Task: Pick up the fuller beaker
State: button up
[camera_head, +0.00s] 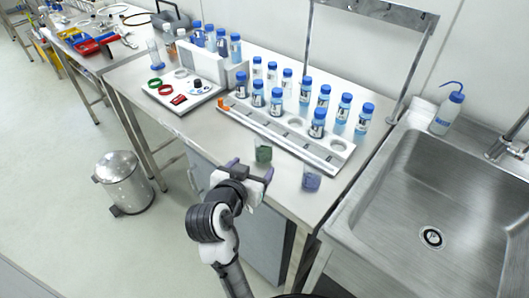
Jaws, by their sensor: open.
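Two small clear beakers stand on the bench near its front edge. One beaker (263,152) holds dark green content, and the other (311,179), to its right, holds purple content. The green content seems to reach slightly higher in its glass, but the levels are too small to compare surely. My gripper (250,168) is open and empty at the bench's front edge. Its fingers point toward the green beaker, which stands just beyond them. The purple beaker is to the right of the gripper, apart from it.
A long white rack (335,163) with several blue-capped bottles lies behind the beakers. A white tray (196,99) with small items is at the left. A steel sink (390,235) adjoins on the right, with a wash bottle (447,112) behind it. A metal bin (124,184) stands on the floor.

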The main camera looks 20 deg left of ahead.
aim_at(260, 154)
jog(key=b+x, duration=0.1)
jog(key=b, duration=0.2)
jog(key=b+x, duration=0.1)
jog(key=b, duration=0.2)
jog(key=shift+w+f+b, duration=0.3)
jog(key=shift+f+b, duration=0.05)
jog(key=shift+f, duration=0.05)
jog(key=x, duration=0.2)
jog(key=b+x, duration=0.1)
jog(key=x, duration=0.2)
jog(key=shift+w+a+r, duration=0.1)
jog(key=shift+w+r, duration=0.05)
jog(key=shift+w, duration=0.15)
jog(key=x, duration=0.2)
jog(key=b+x, duration=0.1)
jog(key=x, duration=0.1)
jog(key=shift+a+f, duration=0.2)
jog(key=shift+a, duration=0.2)
jog(key=shift+w+f, duration=0.15)
jog(key=shift+w, duration=0.35)
jog(key=c, duration=1.1)
